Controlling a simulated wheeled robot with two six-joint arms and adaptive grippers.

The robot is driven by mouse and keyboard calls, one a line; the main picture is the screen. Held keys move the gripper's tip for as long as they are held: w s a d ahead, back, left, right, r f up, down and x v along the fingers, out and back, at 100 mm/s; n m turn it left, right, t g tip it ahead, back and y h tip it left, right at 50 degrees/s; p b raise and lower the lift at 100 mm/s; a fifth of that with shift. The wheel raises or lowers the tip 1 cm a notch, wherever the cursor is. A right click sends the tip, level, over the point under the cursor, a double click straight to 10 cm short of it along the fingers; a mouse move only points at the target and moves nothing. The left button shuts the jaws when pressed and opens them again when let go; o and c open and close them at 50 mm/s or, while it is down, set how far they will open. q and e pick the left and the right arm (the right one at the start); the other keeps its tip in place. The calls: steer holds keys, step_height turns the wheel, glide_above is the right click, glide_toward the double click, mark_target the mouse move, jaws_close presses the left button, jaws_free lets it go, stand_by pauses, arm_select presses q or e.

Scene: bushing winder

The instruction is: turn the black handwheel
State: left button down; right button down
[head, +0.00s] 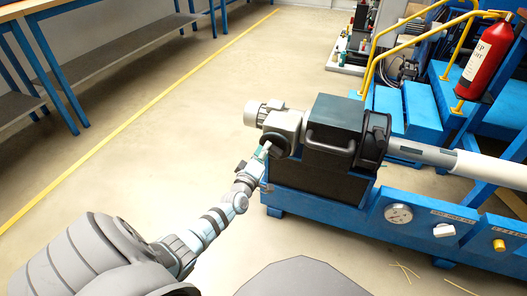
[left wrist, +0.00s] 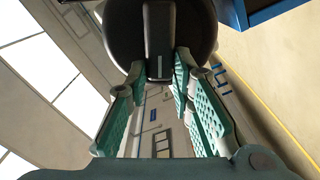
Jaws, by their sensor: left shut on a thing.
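The black handwheel (head: 277,146) sits on the end of the grey gearbox at the left end of the blue winder. My left gripper (head: 263,153) reaches it from the lower left and partly covers it. In the left wrist view the handwheel (left wrist: 198,28) fills the top middle as a dark round disc. A dark upright part of it lies between the teal fingers of my left gripper (left wrist: 160,68), which are shut on it. The far side of the wheel is hidden. My right gripper is not in view.
A grey motor (head: 263,112) and a dark housing with a handle (head: 333,128) stand above the blue winder base (head: 330,218). A gauge (head: 398,214) and knobs are on its front. A red fire extinguisher (head: 487,60) stands at right. The floor at left is clear.

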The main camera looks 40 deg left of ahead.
arm_select(q)
steer(key=shift+f, duration=0.1)
steer(key=c, duration=1.4)
jaws_free()
steer(key=shift+s, duration=0.1)
steer(key=v, duration=1.2)
